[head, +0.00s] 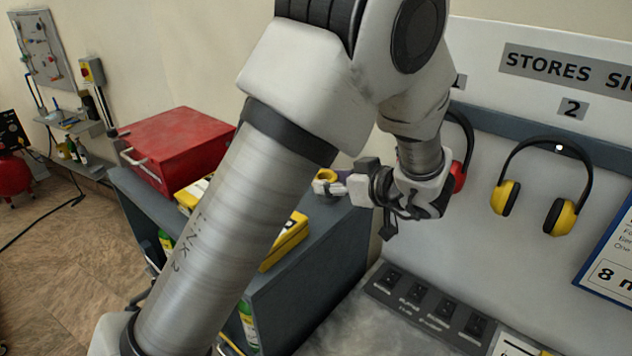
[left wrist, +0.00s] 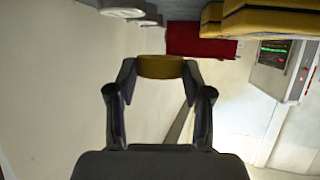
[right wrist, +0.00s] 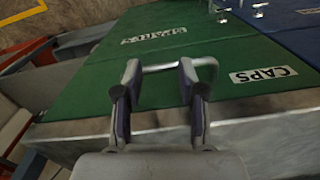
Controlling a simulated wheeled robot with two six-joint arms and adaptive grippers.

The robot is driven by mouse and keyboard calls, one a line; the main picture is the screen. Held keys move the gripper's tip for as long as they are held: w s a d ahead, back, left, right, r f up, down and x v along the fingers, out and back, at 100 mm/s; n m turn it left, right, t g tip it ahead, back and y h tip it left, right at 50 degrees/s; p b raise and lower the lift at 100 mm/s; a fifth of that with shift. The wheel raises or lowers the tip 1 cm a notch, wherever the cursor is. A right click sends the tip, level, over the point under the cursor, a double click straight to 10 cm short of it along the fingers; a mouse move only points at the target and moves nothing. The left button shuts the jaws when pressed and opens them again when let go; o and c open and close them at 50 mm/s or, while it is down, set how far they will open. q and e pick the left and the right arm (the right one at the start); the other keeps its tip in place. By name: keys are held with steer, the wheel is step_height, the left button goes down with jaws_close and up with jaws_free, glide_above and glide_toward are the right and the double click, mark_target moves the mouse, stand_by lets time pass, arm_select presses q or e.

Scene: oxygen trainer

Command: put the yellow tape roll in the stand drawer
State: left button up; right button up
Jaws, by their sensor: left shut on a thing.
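The yellow tape roll (head: 325,177) is between the fingertips of my left gripper (head: 345,186). In the left wrist view the roll (left wrist: 160,67) spans the gap between both fingers, and my left gripper is shut on it. In the head view it shows near the grey cabinet's top edge; whether it touches anything there I cannot tell. My right gripper (right wrist: 158,85) shows only in the right wrist view. Its fingers are apart, with a thin metal handle (right wrist: 165,67) at the tips. I cannot make out which part is the stand drawer.
A grey cabinet (head: 325,255) carries a red toolbox (head: 180,145) and yellow cases (head: 287,243). Ear defenders (head: 560,215) hang on the wall board at right. In the right wrist view, a green surface (right wrist: 150,60) bears a CAPS label (right wrist: 263,75). My left arm hides the head view's middle.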

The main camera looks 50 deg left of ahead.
mark_target(328, 223)
arm_select(q)
steer(key=s+f, duration=0.1)
steer(key=f, duration=0.1)
steer(key=s+f+p, duration=0.1)
steer(key=shift+s+f, duration=0.4)
steer(key=f, duration=0.1)
steer(key=w+f, duration=0.1)
steer(key=f, duration=0.2)
steer(key=shift+w+p, duration=0.35)
steer(key=shift+w, duration=0.05)
steer(key=shift+s+r, duration=0.1)
steer(key=shift+s, duration=0.45)
steer(key=o, duration=0.8)
steer(key=shift+w, duration=0.1)
steer(key=shift+w+f, duration=0.2)
steer(key=shift+f, duration=0.05)
arm_select(e)
steer(key=shift+s+r, duration=0.3)
steer(key=shift+r, duration=0.25)
steer(key=shift+s+r, duration=0.25)
steer(key=shift+r, duration=0.3)
arm_select(q)
steer(key=shift+s, duration=0.1)
